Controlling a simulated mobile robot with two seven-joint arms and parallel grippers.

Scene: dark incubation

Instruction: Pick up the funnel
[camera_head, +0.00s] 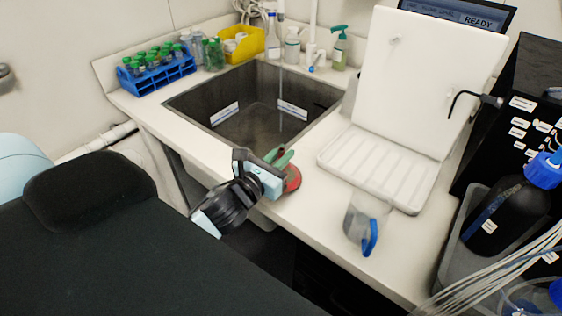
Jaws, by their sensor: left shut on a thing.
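A red round thing (292,179), which I take to be the funnel, is at the counter's front edge by the near right side of the sink. Most of it is hidden behind my left gripper (280,163). My left gripper is shut on it, with greenish parts showing at the fingers. I cannot tell whether the funnel touches the counter or is just above it. My right gripper is not in view.
The sink (185,104) lies behind the gripper. A clear jug (360,215) with a blue handle stands to the right, before a white drying rack (385,165). A blue tube rack (150,83), yellow bin (246,45) and several bottles stand at the back.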

